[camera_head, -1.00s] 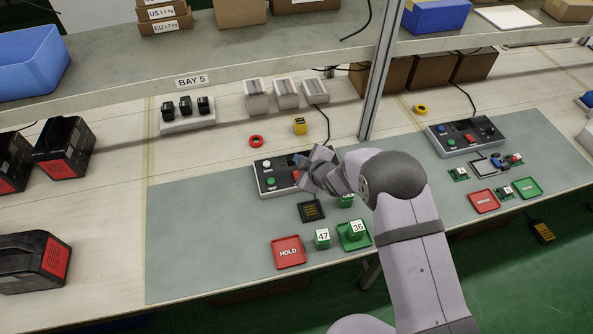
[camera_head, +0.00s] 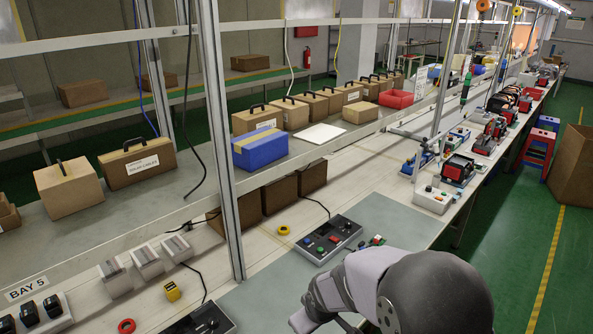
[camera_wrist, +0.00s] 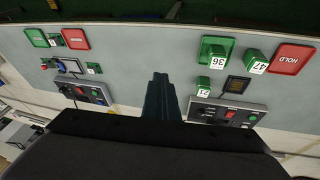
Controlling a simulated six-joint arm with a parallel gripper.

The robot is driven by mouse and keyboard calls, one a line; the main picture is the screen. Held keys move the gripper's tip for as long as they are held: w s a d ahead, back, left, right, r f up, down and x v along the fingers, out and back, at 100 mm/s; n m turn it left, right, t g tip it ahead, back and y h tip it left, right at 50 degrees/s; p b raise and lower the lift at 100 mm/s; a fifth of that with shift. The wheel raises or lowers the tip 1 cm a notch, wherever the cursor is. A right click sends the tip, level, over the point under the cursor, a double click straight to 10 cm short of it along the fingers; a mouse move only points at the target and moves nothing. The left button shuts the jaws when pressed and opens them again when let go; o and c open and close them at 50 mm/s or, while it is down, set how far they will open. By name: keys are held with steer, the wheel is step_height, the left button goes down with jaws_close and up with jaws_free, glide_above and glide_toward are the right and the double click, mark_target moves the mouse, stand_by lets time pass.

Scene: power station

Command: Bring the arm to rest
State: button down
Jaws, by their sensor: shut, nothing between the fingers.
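My arm (camera_head: 430,290) reaches in from the bottom right of the head view, with its wrist low over the bench mat (camera_head: 262,300). The fingertips cannot be made out there. In the wrist view my gripper (camera_wrist: 158,84) shows its fingers closed together with nothing between them, above the grey-green mat. To their right are green blocks marked 36 (camera_wrist: 217,58) and 47 (camera_wrist: 255,62), and a third green block (camera_wrist: 203,84). The 36 block stands on a green tray (camera_wrist: 206,42); a red HOLD tray (camera_wrist: 292,58) lies beside the 47 block.
Button boxes lie on both sides, at left (camera_wrist: 88,94) and right (camera_wrist: 228,112) in the wrist view. A shelf post (camera_head: 220,140) stands behind the arm in the head view.

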steer(key=s+d+r+m+g, duration=0.1)
steer(key=s+d, duration=0.4)
steer(key=s, duration=0.5)
steer(key=s+d+r+m+g, duration=0.2)
steer(key=s+d+m, duration=0.4)
steer(key=s, duration=0.3)
steer(key=shift+s+g+h, duration=0.3)
steer(key=shift+s+g, duration=0.05)
steer(key=shift+g, duration=0.25)
